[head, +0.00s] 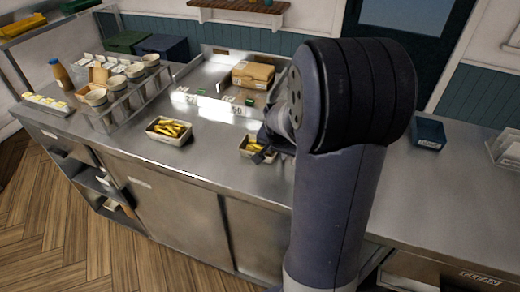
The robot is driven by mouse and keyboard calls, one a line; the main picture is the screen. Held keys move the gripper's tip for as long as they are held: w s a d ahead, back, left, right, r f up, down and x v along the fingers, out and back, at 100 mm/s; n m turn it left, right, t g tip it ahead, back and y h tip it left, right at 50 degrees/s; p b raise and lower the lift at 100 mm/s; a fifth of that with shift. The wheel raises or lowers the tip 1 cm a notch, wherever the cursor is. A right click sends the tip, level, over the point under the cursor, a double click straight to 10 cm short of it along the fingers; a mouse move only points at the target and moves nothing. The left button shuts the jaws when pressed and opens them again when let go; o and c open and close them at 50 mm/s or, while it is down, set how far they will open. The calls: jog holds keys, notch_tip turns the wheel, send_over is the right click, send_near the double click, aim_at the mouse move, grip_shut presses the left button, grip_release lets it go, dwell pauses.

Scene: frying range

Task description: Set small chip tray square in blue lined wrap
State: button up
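A small pale tray of yellow chips (246,153) sits on the steel counter near its front edge, left of my arm. My gripper (266,152) is at this tray's right side, partly over it. The arm hides part of the hand, and I cannot tell whether the fingers are open or closed on the tray. A larger pale tray of chips (168,139) stands apart to the left. I cannot make out a blue lined wrap for certain. A dark blue open box (429,143) with a white label stands on the counter at the right.
A rack with several white tubs (127,103) stands at the left, beside a sauce bottle (62,74). A brown carton (253,75) sits in the steel recess behind. Clear containers (508,150) are at the far right. Counter between the two chip trays is bare.

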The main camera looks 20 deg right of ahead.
jog(key=shift+f, duration=0.1)
grip_shut()
dwell(0.6)
